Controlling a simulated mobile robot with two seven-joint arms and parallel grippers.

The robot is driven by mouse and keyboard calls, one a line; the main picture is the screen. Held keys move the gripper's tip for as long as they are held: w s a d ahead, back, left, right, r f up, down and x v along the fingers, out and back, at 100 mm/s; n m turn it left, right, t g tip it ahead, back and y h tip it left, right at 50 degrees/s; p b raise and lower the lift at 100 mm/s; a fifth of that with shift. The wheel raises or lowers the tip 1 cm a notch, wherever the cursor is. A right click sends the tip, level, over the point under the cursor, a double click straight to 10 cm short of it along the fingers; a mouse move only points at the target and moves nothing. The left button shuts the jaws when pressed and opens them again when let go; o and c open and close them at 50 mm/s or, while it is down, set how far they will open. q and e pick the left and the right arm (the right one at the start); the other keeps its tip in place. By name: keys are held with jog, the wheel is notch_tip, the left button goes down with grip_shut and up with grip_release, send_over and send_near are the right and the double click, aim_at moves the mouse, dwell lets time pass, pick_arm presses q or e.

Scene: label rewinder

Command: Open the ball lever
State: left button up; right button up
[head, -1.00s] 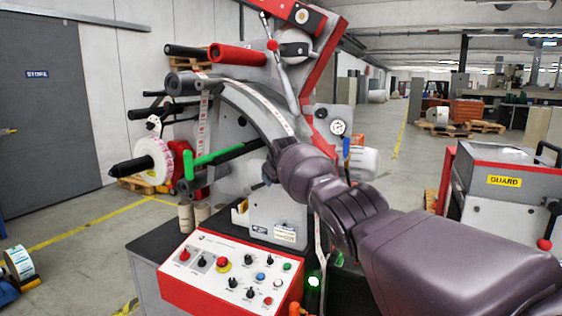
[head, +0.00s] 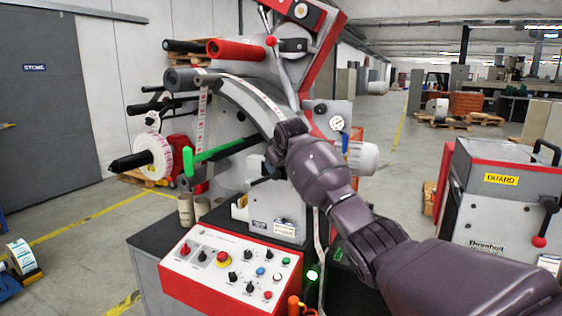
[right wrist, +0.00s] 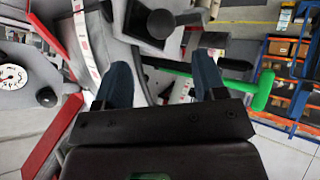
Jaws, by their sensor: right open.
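In the head view a long metal lever with a red ball (head: 271,41) stands on the upper part of the grey and red rewinder. A second red ball (head: 539,242) hangs on a short lever on the guard box at the right. In the right wrist view a black round knob (right wrist: 160,23) on a dark bar lies beyond the gap between my fingers. My right gripper (right wrist: 163,82) is open, its two fingers wide apart, with nothing gripped. In the head view my right forearm and wrist largely hide it in front of the rewinder. My left gripper is not in view.
A green handle (head: 222,149) sticks out of the rewinder and also shows right of my fingers in the wrist view. A label roll (head: 152,159) sits at left. The control panel (head: 232,272) is below. A gauge (head: 337,123) is right of my wrist.

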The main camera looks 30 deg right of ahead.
jog(key=shift+v, duration=0.95)
jog(key=a+r+t+y, duration=0.1)
jog(key=a+r+t, duration=0.5)
jog(key=r, duration=0.2)
jog(key=s+a+f+t+y, duration=0.1)
jog(key=s+a+f, duration=0.1)
jog(key=s+f, duration=0.5)
jog(key=s+a+f+n+y, duration=0.15)
jog(key=s+f, duration=0.25)
jog(key=f, duration=0.6)
jog(key=s+a+f+t+y, duration=0.1)
jog(key=s+a+f, duration=0.1)
jog(key=s+f, duration=0.5)
jog(key=s+d+f+m+g+h, duration=0.2)
jog(key=s+f+g, duration=0.3)
jog(key=s+f, duration=2.4)
jog(key=s+m+b, duration=0.1)
jog(key=s, duration=0.1)
jog(key=shift+s+m+g+h, duration=0.3)
jog(key=shift+s+m+h, duration=0.05)
